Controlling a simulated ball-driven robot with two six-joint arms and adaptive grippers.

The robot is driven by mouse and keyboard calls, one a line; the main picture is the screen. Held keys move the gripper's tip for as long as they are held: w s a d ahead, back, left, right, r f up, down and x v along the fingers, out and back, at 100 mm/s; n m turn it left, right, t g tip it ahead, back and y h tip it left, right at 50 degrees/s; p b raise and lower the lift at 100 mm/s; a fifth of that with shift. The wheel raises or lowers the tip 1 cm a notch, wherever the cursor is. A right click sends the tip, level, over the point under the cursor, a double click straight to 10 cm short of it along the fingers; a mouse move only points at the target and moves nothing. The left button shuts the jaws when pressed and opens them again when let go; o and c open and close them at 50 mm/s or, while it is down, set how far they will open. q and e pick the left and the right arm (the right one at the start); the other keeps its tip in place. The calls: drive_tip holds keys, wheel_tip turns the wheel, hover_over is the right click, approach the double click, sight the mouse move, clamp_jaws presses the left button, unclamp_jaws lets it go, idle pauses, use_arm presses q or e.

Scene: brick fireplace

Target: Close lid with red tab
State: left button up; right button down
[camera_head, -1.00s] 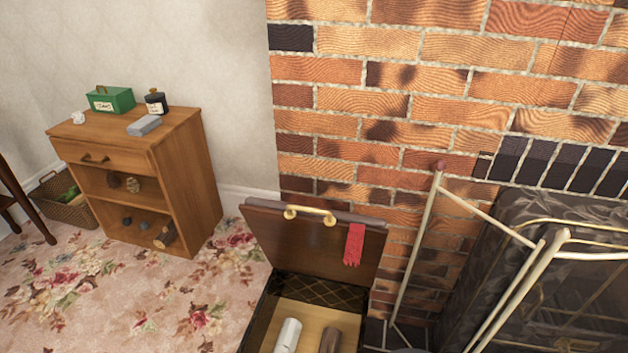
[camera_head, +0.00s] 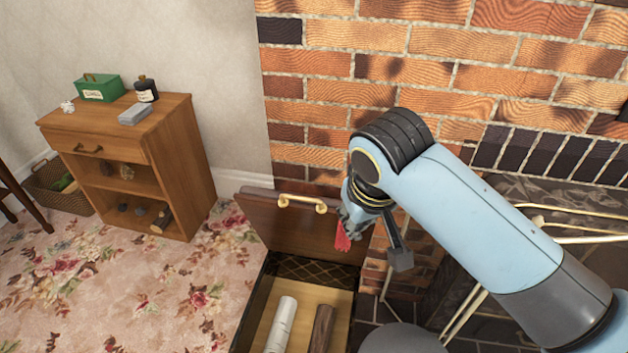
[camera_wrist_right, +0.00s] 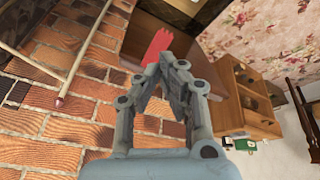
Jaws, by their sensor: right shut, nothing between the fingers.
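A dark wooden chest with its lid (camera_head: 290,232) raised stands against the brick wall. A brass handle (camera_head: 302,203) sits on the lid's upper edge. A red tab (camera_head: 342,238) hangs at the lid's right side, partly hidden by my right gripper (camera_head: 351,224). In the right wrist view the red tab (camera_wrist_right: 157,47) lies just past the fingertips of my right gripper (camera_wrist_right: 172,60). The fingers are shut with nothing between them, and I cannot tell whether they touch the tab. The open box (camera_head: 262,307) holds a white roll (camera_head: 281,325) and a brown log (camera_head: 322,330). My left gripper is not in view.
A gold-framed fire screen (camera_head: 570,226) stands right of the chest, partly behind my right arm. A wooden cabinet (camera_head: 180,165) with small items stands at the left. Floral carpet (camera_head: 150,290) is clear left of the chest.

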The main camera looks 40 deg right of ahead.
drive_tip(key=w+d+r+m+h, duration=0.1)
drive_tip(key=w+d+r+m, duration=0.15)
drive_tip(key=w, duration=0.65)
drive_tip(key=w+d+r+m+h, duration=0.1)
drive_tip(key=w+m, duration=0.3)
drive_tip(key=w, duration=0.4)
drive_tip(key=f, duration=0.3)
drive_tip(key=w+d+f+b, duration=0.1)
drive_tip(key=f, duration=0.2)
drive_tip(key=f+b, duration=0.1)
drive_tip(key=f, duration=0.2)
drive_tip(key=shift+w+d+f, duration=0.15)
drive_tip(key=shift+d+f, duration=0.05)
drive_tip(key=shift+f, duration=0.05)
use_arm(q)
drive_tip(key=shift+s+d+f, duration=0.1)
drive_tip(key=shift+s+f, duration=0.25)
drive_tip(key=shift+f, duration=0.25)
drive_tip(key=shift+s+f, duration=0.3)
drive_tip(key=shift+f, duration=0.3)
use_arm(e)
drive_tip(key=shift+s+a+f, duration=0.1)
drive_tip(key=shift+s+a, duration=0.3)
drive_tip(key=shift+a, duration=0.05)
